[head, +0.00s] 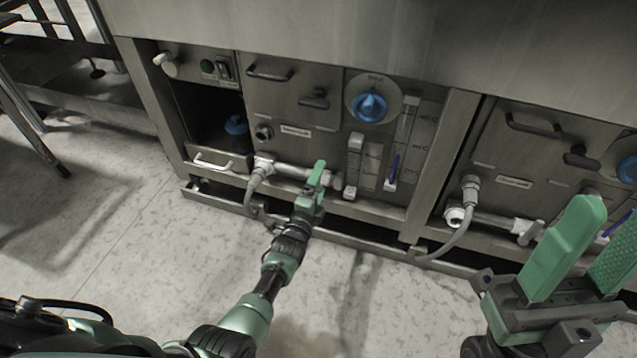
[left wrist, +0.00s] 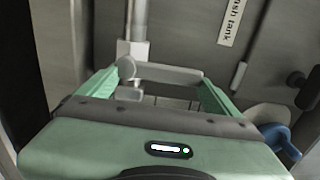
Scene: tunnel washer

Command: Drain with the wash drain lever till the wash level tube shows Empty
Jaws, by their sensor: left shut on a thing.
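The wash drain lever is a grey handle at the end of the pale drain pipe (head: 292,171), low on the left machine panel. My left gripper (head: 318,178) is at this lever in the head view and largely covers it. In the left wrist view the lever (left wrist: 168,73) lies crosswise between the two green fingers, and the gripper is shut on it. The wash level tube (head: 354,164) is the short upright tube right of the gripper; its marks are too small to read. My right gripper (head: 590,240) is empty, its fingers apart, at the lower right.
A blue knob (head: 369,106) sits above the tube, and a taller gauge with a blue column (head: 393,170) stands beside it. A hose (head: 252,190) hangs from the drain pipe. A similar right panel has its own drain pipe (head: 495,222). The floor in front is clear.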

